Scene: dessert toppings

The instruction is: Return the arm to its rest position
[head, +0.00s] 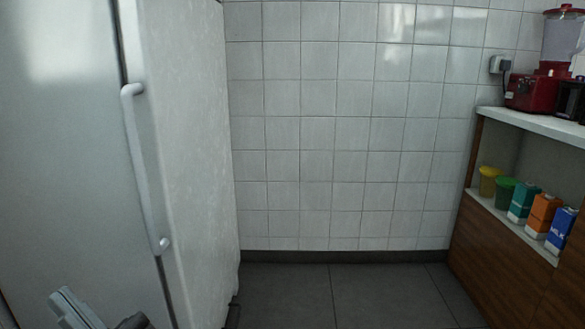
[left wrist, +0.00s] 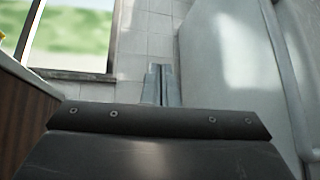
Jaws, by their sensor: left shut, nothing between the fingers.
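My left gripper (head: 66,303) shows at the bottom left of the head view, low in front of the fridge. In the left wrist view its two fingers (left wrist: 163,72) are together, with nothing between them. Most of the left arm is outside the head view. My right gripper is in neither view.
A pale fridge (head: 70,130) with a long white handle (head: 145,175) stands close on the left. A wooden shelf unit (head: 505,255) at the right holds cups, cartons and a red blender (head: 532,92). Dark floor (head: 345,295) between them is clear up to the tiled wall (head: 340,130).

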